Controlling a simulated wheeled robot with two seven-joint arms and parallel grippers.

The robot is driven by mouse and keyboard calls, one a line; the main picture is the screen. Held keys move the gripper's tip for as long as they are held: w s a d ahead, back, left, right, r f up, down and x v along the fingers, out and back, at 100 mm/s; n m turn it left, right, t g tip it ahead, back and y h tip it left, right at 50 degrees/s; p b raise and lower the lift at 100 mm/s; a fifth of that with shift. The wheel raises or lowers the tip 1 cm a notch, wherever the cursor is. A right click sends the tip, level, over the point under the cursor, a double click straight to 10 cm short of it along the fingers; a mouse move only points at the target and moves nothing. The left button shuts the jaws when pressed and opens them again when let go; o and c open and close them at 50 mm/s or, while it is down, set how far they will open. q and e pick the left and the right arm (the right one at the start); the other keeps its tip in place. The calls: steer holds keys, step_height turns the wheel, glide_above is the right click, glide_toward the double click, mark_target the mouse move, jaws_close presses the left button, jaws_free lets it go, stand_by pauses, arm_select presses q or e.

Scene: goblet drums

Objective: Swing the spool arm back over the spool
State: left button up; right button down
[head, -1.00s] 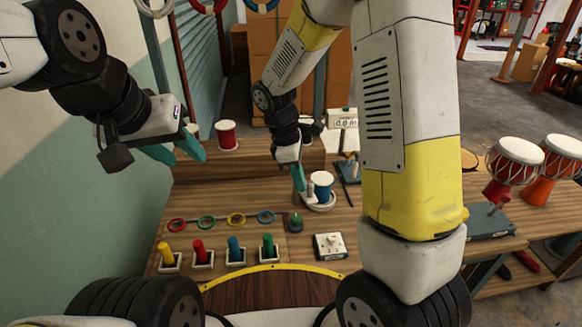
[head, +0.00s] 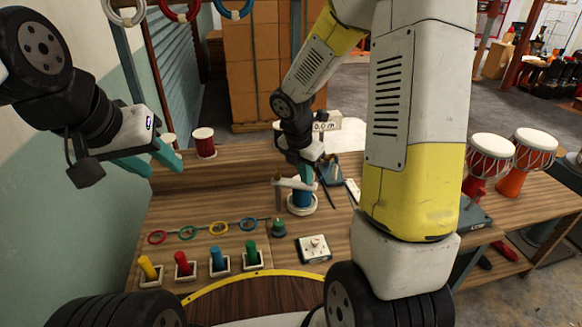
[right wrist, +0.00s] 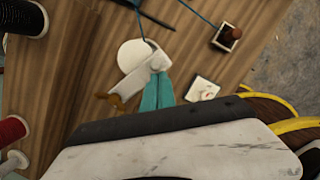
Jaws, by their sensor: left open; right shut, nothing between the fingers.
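The blue spool (head: 302,198) stands upright in a white round base on the workbench. The pale spool arm (head: 294,184) is a short bar in front of and across the upper part of the spool. In the right wrist view the spool arm (right wrist: 136,82) overlaps one edge of the white disc (right wrist: 131,54) and ends in a brown tip. My right gripper (head: 304,173) is shut and empty, with its teal fingertips at the spool arm; they also show in the right wrist view (right wrist: 157,82). Contact is unclear. My left gripper (head: 165,163) is open and empty, away at the left.
A red spool (head: 204,142) stands on the raised shelf behind. Coloured pegs (head: 217,258) and rings (head: 219,228) are at the front left. A small green-topped piece (head: 279,228) and a white switch box (head: 313,248) stand near the spool. Goblet drums (head: 488,160) are at the right.

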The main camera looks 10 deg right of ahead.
steer(key=n, duration=0.1)
steer(key=w+d+n, duration=0.1)
steer(key=w+n, duration=0.1)
steer(key=shift+w+d+n+t+y, duration=0.25)
steer(key=shift+n+t+y, duration=0.05)
steer(key=shift+y, duration=0.1)
steer(key=shift+w+d, duration=0.1)
steer(key=shift+w, duration=0.45)
